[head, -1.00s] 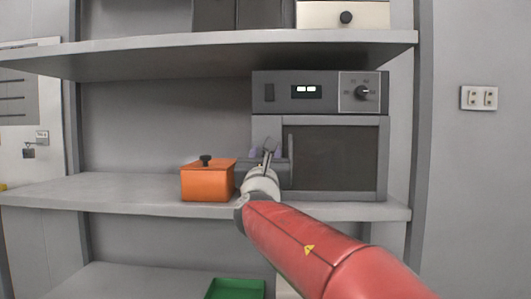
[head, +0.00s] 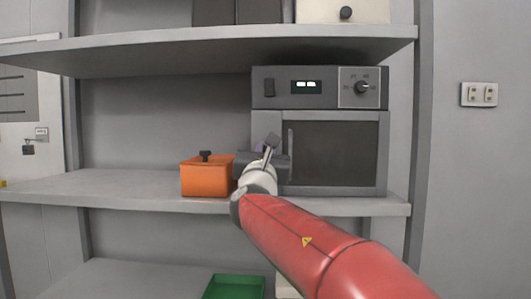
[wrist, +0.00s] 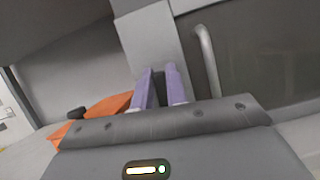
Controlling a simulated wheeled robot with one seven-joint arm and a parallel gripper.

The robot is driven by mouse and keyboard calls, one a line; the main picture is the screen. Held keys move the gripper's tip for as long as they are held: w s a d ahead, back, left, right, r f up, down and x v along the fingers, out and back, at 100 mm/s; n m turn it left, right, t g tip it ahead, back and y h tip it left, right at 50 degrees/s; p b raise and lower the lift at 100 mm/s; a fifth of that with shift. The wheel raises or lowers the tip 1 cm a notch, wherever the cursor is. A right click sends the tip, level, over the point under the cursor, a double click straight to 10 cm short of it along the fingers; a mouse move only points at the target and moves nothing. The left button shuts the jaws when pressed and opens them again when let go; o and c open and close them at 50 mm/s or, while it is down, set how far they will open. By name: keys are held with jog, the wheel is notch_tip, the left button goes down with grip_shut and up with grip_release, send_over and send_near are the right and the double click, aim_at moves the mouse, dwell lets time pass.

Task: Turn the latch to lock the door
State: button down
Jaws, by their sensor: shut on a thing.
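A dark grey oven (head: 318,88) stands on the middle shelf, its dark-windowed door (head: 335,155) closed against the front. The door's vertical bar handle (wrist: 208,60) is just right of my gripper in the wrist view. My gripper (wrist: 161,72) has purple fingers pointing at the light grey strip of the oven front, left of the handle. The fingers are shut on a small dark piece (wrist: 159,77), which seems to be the latch. Most of it is hidden between the fingers, so its angle cannot be told. In the head view my gripper (head: 263,148) covers the oven's left front edge.
An orange lidded pot (head: 207,178) stands on the middle shelf (head: 120,188), close left of my gripper. The upper shelf (head: 190,47) hangs above the oven. A green tray (head: 234,287) is lower down. A wall outlet (head: 479,95) is at the right.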

jog(key=shift+d+f+m+g+h+b, duration=0.15)
jog(key=shift+m+g+h, duration=0.85)
jog(key=shift+m, duration=2.45)
jog(key=shift+d+f+m+g+h+b, duration=0.2)
jog(key=shift+m+g+h, duration=0.8)
jog(key=shift+m, duration=2.4)
jog(key=shift+d+f+m+g+h+p, duration=0.2)
jog(key=shift+m+g+h, duration=0.8)
jog(key=shift+m, duration=2.45)
jog(key=c, duration=1.4)
grip_release()
